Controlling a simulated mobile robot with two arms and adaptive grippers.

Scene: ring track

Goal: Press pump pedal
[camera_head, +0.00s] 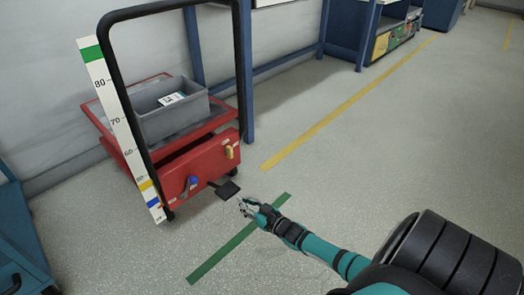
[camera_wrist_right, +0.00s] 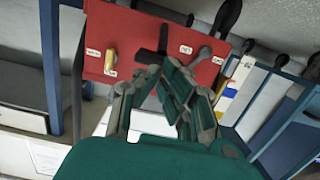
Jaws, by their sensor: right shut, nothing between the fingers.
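A red lift cart (camera_head: 200,163) stands at the left against the wall. A black pump pedal (camera_head: 227,189) sticks out low from its red front panel, between a blue lever (camera_head: 191,182) and a yellow lever (camera_head: 229,152). My right gripper (camera_head: 243,203) is shut and empty, just right of and in front of the pedal; a small gap seems to show. In the right wrist view the red panel (camera_wrist_right: 125,25) appears beyond my fingers, with the dark pedal (camera_wrist_right: 151,57) partly behind them. My left gripper is not in view.
A grey bin (camera_head: 172,118) rests on the cart's platform. A black push handle and a height scale (camera_head: 118,120) rise at its front. Green tape (camera_head: 235,243) and yellow tape (camera_head: 340,105) mark the floor. A blue cabinet (camera_head: 20,245) stands at lower left; open floor lies right.

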